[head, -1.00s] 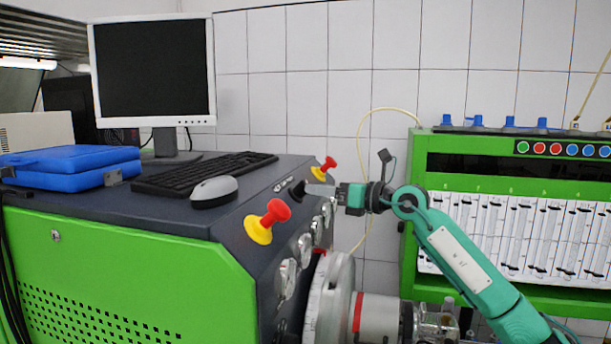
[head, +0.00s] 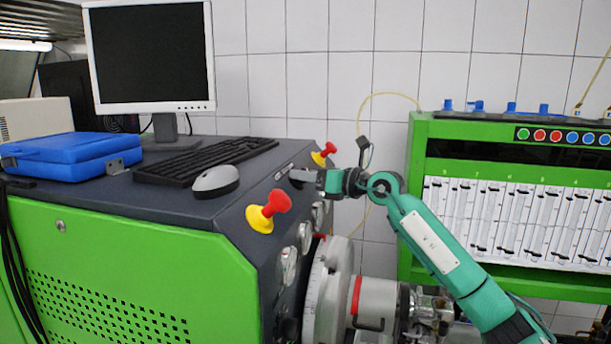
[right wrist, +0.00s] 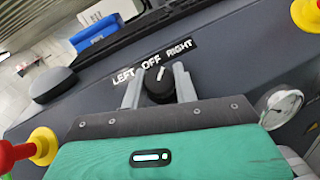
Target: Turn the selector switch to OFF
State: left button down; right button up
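The selector switch (right wrist: 158,90) is a round black knob with a white mark, under the white words LEFT, OFF and RIGHT (right wrist: 152,62) in the right wrist view. Its mark points up and slightly right, between OFF and RIGHT. My right gripper (right wrist: 157,72) is open, with one grey finger on each side of the knob. The right finger is very near the knob, and contact is unclear; a gap shows at the left finger. My left gripper is not in view.
Red-and-yellow mushroom buttons stand on the panel before (head: 267,211) and beyond (head: 324,154) the gripper. Round gauges (head: 305,237) sit below. A keyboard (head: 205,162), mouse (head: 215,181) and blue case (head: 72,156) lie on the console top. A green flowmeter cabinet (head: 411,180) stands right.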

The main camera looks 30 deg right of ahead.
jog(key=shift+f+n+y+b, duration=0.1)
jog(key=shift+n+y+b, duration=0.25)
jog(key=shift+b, duration=0.35)
jog(key=n+g+y+b, duration=0.1)
jog(key=n+y+b, duration=0.1)
jog(key=n+b, duration=0.1)
jog(key=shift+n+g+y+b, duration=0.25)
jog(key=shift+g+b, duration=0.05)
jog(key=shift+n+g+y+b, duration=0.6)
jog(key=shift+n+y+b, duration=0.1)
jog(key=shift+n, duration=0.5)
jog(key=n+g+y, duration=0.1)
jog(key=n+g, duration=0.1)
jog(key=n, duration=0.1)
jog(key=shift+d+r, duration=0.1)
jog(key=shift+r, duration=0.1)
jog(key=shift+n+g+y, duration=0.6)
jog(key=shift+n+g, duration=0.3)
jog(key=shift+n, duration=0.4)
jog(key=o, duration=1)
jog(key=shift+c, duration=0.2)
